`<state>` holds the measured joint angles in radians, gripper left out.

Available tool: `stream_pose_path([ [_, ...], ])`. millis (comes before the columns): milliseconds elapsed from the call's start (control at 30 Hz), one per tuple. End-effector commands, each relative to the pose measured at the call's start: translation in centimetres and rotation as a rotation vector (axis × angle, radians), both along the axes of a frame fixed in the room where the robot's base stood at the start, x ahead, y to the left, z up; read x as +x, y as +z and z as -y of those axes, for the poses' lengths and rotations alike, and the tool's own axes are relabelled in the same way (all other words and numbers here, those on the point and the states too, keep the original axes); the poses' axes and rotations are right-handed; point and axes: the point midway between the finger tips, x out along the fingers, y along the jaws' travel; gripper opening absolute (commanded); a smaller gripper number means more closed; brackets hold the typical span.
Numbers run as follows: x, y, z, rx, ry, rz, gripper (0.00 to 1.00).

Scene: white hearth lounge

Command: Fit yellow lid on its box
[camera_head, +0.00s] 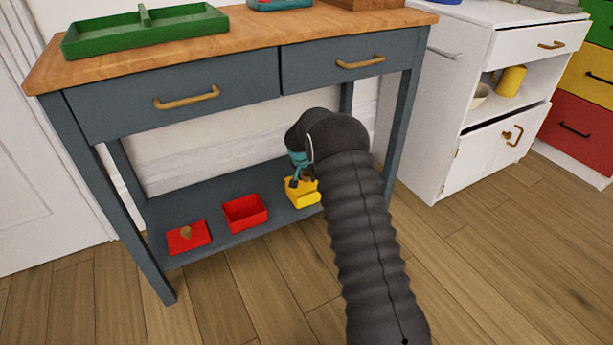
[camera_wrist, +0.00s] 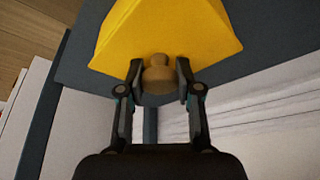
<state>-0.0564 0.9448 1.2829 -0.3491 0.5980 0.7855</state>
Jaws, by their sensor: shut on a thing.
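The yellow lid (camera_wrist: 165,30) fills the top of the wrist view, and its round wooden knob (camera_wrist: 158,78) sits between my fingers. My gripper (camera_wrist: 159,85) is shut on this knob. In the head view, yellow parts (camera_head: 304,196) show at the right of the lower shelf, just below my gripper (camera_head: 299,180). The yellow box cannot be told clearly from the lid there. My arm and gripper hide part of the yellow parts, so I cannot tell whether the lid is seated, tilted or apart from the box.
The dark blue lower shelf (camera_head: 215,250) also holds an open red box (camera_head: 245,212) and a red lid (camera_head: 188,238) with a wooden knob, both left of the yellow parts. The tabletop (camera_head: 250,33) and table legs surround this space. A white cabinet (camera_head: 455,130) stands at right.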

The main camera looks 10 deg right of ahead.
Motion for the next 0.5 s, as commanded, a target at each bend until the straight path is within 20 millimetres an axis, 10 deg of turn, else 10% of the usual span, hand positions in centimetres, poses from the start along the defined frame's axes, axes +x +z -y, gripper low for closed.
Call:
stream_pose_path([
  [500,0.02,-0.5,0.01,0.0,0.0,0.0,0.0],
])
